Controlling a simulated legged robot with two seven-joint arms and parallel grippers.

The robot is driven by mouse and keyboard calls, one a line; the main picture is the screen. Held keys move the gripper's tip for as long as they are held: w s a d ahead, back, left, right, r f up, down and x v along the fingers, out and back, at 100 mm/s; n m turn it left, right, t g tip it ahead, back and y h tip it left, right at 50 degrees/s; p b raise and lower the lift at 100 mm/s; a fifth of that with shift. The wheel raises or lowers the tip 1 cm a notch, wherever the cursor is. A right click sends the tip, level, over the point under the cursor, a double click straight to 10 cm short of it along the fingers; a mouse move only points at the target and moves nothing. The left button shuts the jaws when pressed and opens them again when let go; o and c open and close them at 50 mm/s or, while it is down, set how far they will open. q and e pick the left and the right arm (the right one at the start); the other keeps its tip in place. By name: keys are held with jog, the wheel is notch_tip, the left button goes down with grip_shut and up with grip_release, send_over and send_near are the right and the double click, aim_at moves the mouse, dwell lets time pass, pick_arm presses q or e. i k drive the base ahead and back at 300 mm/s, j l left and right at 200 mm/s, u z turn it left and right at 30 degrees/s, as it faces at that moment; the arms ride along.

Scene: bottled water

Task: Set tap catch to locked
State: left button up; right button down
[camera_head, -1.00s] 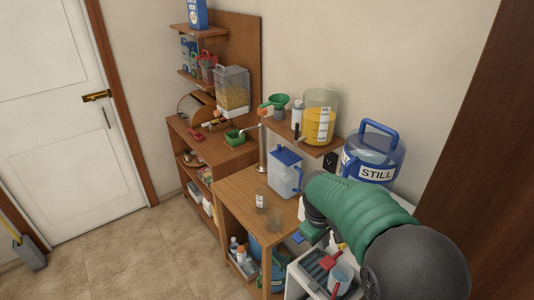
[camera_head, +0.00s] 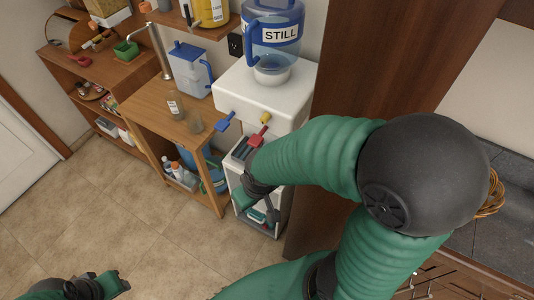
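The white water dispenser (camera_head: 288,95) stands right of the wooden table, with a blue STILL bottle (camera_head: 273,30) upside down on top. A blue tap lever (camera_head: 226,122) and a red tap lever (camera_head: 258,137) stick out of its front. A small yellow part (camera_head: 265,118) sits by the red lever; it may be the tap catch, but its setting is too small to tell. My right gripper (camera_head: 244,203) is low in front of the dispenser, below the taps and seemingly apart from them. My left gripper (camera_head: 118,286) is at the bottom left, over the floor. Finger openings are unclear.
The table (camera_head: 150,100) holds a blue-lidded jug (camera_head: 191,70) and two clear glasses near its front edge. A dark wooden panel (camera_head: 370,70) stands close right of the dispenser. The tiled floor (camera_head: 130,215) in front is clear.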

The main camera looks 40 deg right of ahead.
aim_at(266, 117)
jog(key=z, duration=1.2)
